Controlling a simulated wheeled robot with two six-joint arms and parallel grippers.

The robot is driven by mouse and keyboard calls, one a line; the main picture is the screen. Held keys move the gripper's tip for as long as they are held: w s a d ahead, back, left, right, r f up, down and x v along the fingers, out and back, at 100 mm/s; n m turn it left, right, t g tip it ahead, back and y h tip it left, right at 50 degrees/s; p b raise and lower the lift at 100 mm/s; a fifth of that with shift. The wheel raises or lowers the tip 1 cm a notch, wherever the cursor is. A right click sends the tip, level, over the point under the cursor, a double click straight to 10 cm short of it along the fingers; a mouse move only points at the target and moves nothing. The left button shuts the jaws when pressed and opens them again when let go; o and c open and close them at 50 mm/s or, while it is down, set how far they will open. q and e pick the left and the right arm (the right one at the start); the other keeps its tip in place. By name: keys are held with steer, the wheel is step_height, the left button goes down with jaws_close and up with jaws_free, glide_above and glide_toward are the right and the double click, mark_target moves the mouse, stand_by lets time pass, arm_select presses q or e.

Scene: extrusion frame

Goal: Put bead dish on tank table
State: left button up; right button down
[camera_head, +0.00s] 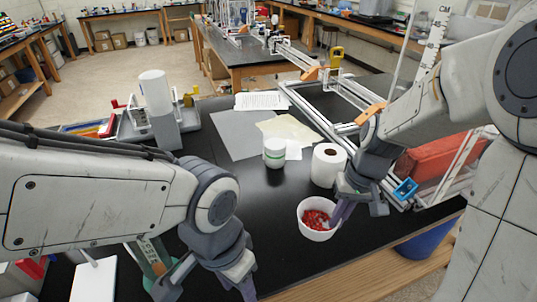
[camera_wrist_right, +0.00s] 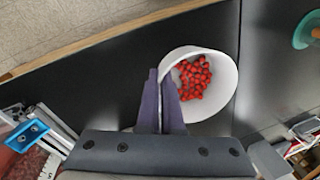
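The bead dish (camera_head: 314,231) is a white round bowl with red beads inside, at the front edge of the black table. It also shows in the right wrist view (camera_wrist_right: 225,92), upright. My right gripper (camera_head: 340,212) is at the dish's rim; in the right wrist view its two purple fingers (camera_wrist_right: 164,92) are close together with the dish wall between them. Whether the dish touches the tabletop is unclear. My left gripper (camera_head: 240,280) is low at the front left, apart from the dish; its fingertips are mostly hidden. A farther table (camera_head: 232,58) bears a clear box-like structure, possibly the tank.
A white paper roll (camera_head: 328,165) and a white-green jar (camera_head: 274,152) stand just behind the dish. An aluminium extrusion frame (camera_head: 325,125) and a red block (camera_head: 440,157) are to the right. Paper sheets (camera_head: 240,135) lie mid-table. Open floor lies at the back left.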

steer(key=shift+s+a+r, duration=0.1)
steer(key=shift+s+r, duration=0.05)
steer(key=shift+s, duration=0.25)
steer(key=shift+s+r+b, duration=0.3)
steer(key=shift+r+b, duration=0.05)
steer(key=shift+r, duration=0.05)
steer(key=p, duration=0.2)
glide_above(348, 227)
steer(key=f, duration=0.7)
steer(key=shift+d, duration=0.25)
step_height(348, 227, down, 4)
steer(key=shift+r, duration=0.1)
arm_select(q)
steer(key=shift+r, duration=0.4)
steer(key=shift+f, duration=0.1)
arm_select(e)
steer(key=shift+f, duration=0.2)
steer(key=shift+f, duration=0.15)
arm_select(q)
steer(key=shift+d, duration=0.1)
arm_select(e)
steer(key=c, duration=1.1)
jaws_free()
